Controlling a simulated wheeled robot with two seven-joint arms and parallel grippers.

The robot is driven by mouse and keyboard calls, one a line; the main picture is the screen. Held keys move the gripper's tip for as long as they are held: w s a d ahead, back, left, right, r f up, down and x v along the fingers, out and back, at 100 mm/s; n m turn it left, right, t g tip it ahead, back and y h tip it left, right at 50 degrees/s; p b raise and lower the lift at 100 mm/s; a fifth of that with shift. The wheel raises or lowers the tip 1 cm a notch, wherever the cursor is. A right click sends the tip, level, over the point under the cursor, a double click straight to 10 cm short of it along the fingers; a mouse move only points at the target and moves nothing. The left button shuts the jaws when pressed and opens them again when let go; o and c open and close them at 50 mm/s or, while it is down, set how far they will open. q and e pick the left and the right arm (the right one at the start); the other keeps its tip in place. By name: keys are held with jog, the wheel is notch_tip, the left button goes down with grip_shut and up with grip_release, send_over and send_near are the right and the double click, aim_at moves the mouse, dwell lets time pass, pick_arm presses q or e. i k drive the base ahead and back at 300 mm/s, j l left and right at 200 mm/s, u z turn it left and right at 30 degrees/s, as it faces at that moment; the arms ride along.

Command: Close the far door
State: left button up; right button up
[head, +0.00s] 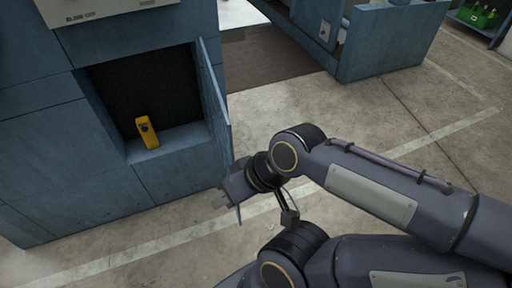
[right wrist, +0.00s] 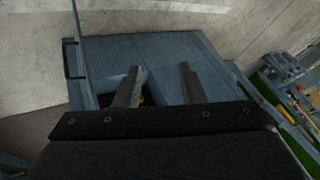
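A blue door (head: 214,98) stands swung open at the right side of an open compartment in the blue cabinet (head: 70,140). In the right wrist view the door (right wrist: 84,55) shows nearly edge-on at the left, with a dark handle (right wrist: 71,60) on it. My right gripper (head: 229,202) is by the lower front edge of the door; I cannot tell whether it touches. In the right wrist view its two fingers (right wrist: 158,82) are apart with nothing gripped between them. My left gripper is not in view.
A yellow object (head: 147,132) stands inside the dark compartment. Another blue unit (head: 390,42) stands at the back, with a shelf holding a green crate (head: 476,15) at the far right. Concrete floor (head: 300,115) lies open between them.

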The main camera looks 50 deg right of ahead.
aim_at(227, 135)
jog(key=l+z, duration=0.25)
jog(key=l, duration=1.1)
jog(key=i+l+z, duration=0.1)
jog(key=l, duration=0.2)
jog(key=i+l+z, duration=0.1)
jog(key=k+l+z, duration=0.2)
jog(key=l, duration=0.3)
jog(key=i, duration=0.1)
